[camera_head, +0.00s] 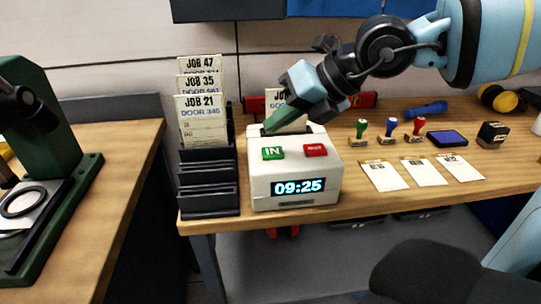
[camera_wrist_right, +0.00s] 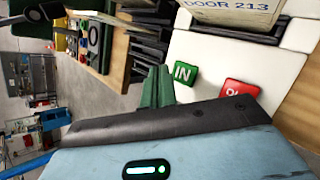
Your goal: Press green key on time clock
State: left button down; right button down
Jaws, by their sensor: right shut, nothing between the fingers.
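The white time clock (camera_head: 296,182) stands on the wooden table, its display reading 09:25. Its green IN key (camera_head: 273,153) is on the left of the sloped face and the red OUT key (camera_head: 316,150) on the right. Both keys also show in the right wrist view, the green key (camera_wrist_right: 184,73) uncovered. My right gripper (camera_head: 268,127) is shut and empty, its green fingers slanting down over the clock's back left, just behind the green key in the picture. In the right wrist view its fingertips (camera_wrist_right: 158,72) appear left of that key; I see no contact. My left gripper is not in view.
A black card rack (camera_head: 208,198) with job cards stands close left of the clock. A card (camera_wrist_right: 235,10) stands in the clock's slot. Several stamps (camera_head: 388,130), an ink pad (camera_head: 447,138) and paper cards lie to the right. A green machine (camera_head: 50,140) stands at far left.

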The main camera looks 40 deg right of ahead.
aim_at(279, 153)
notch_tip(279, 153, down, 2)
jog(key=shift+f+b, duration=0.1)
jog(key=shift+b, duration=0.6)
jog(key=shift+f, duration=0.1)
jog(key=shift+f+b, duration=0.1)
jog(key=shift+b, duration=0.25)
dwell(0.7)
dwell(0.4)
jog(key=shift+f+b, duration=0.4)
jog(key=shift+b, duration=0.25)
jog(key=shift+f, duration=0.1)
dwell(0.4)
